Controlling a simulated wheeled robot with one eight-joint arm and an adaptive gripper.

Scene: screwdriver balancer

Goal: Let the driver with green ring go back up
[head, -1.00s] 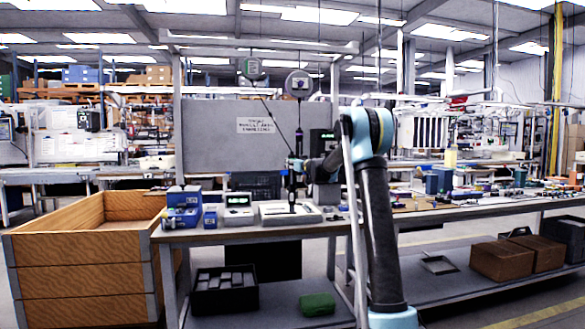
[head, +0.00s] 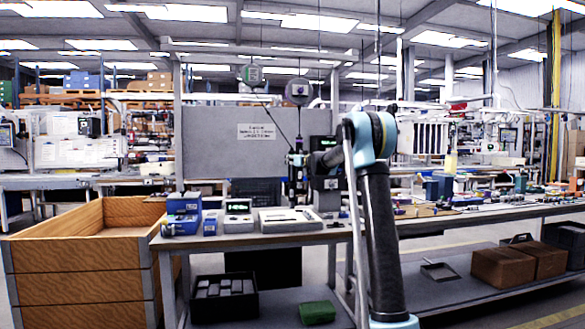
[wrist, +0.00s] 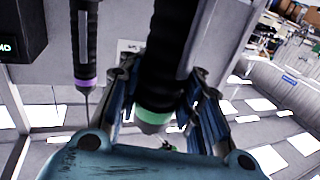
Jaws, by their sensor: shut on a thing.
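The driver with the green ring (wrist: 155,118) is a dark, thick-handled tool in the wrist view. My gripper (wrist: 165,105) is shut around it, with a finger on each side. The driver with the purple ring (wrist: 85,60) hangs just left of it in that view, apart from the fingers. In the head view, my gripper (head: 300,172) holds the driver upright above the bench.
The bench (head: 270,239) carries a white tray-like fixture (head: 290,220), a small display box (head: 238,215) and blue devices (head: 183,208). A grey panel (head: 215,150) stands behind. A wooden crate (head: 75,255) is at the left. A dark box (wrist: 20,30) shows close in the wrist view.

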